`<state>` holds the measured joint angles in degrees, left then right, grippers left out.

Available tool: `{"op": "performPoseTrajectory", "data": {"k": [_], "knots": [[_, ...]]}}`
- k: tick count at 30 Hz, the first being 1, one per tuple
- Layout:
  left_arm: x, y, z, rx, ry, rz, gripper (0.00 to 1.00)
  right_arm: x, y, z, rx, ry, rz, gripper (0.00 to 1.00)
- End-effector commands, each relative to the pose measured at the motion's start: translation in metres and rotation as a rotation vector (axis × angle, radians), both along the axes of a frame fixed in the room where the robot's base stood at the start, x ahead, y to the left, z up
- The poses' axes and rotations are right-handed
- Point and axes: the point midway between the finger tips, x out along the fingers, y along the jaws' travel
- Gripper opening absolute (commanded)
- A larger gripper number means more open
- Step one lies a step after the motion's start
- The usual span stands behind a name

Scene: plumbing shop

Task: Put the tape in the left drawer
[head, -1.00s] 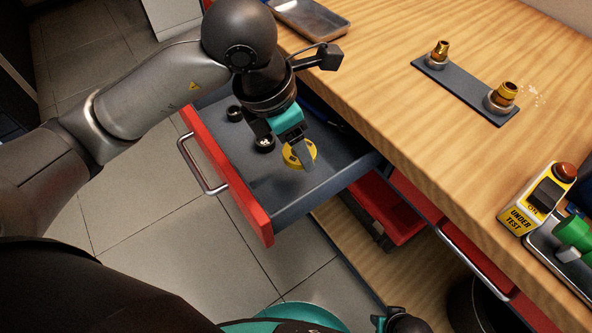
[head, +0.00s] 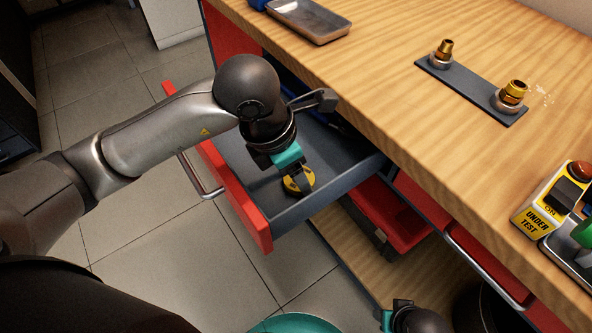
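The yellow roll of tape (head: 297,181) is at the fingertips of my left gripper (head: 298,180), inside the outline of the open left drawer (head: 237,195). The gripper points down and appears shut on the tape. I cannot tell whether the tape touches the drawer floor. The drawer has a red front, a metal handle and grey walls, and is pulled out from under the bench. My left arm hides part of its inside. My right gripper (head: 393,316) shows only in part at the bottom edge, low beside the bench; its fingers are unclear.
The wooden bench top (head: 390,110) holds a metal tray (head: 308,20), a dark plate with brass fittings (head: 470,90) and a yellow "under test" box (head: 546,203). A red bin (head: 390,220) sits under the bench. A teal round thing (head: 295,324) shows at the bottom.

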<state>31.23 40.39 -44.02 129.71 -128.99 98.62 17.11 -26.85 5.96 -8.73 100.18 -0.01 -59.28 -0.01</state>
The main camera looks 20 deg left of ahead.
Motion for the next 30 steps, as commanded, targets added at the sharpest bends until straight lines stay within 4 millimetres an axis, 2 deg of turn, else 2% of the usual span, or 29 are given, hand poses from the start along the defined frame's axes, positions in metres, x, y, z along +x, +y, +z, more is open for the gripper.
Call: {"op": "performPoseTrajectory", "data": {"k": [8,9,17,28,30], "knots": [[0.0000,0.0001,-0.0023,0.000,0.000,0.000,0.14,0.0023,0.0006,0.0024,0.001,-0.005,-0.001,0.50],[-0.0001,0.0001,-0.0025,0.000,0.000,0.000,0.67,0.0033,0.0008,0.0041,0.002,-0.008,-0.001,0.50],[0.0000,0.0002,-0.0017,0.000,0.000,0.000,0.96,0.0039,0.0010,0.0051,0.002,-0.010,-0.001,0.50],[0.0000,0.0000,0.0009,0.000,0.000,0.000,0.96,0.0021,0.0007,0.0050,0.002,-0.007,-0.001,0.50],[-0.0004,0.0009,0.0061,0.000,-0.001,0.000,0.96,-0.0026,-0.0010,-0.0019,-0.001,0.005,0.000,0.50]]}}
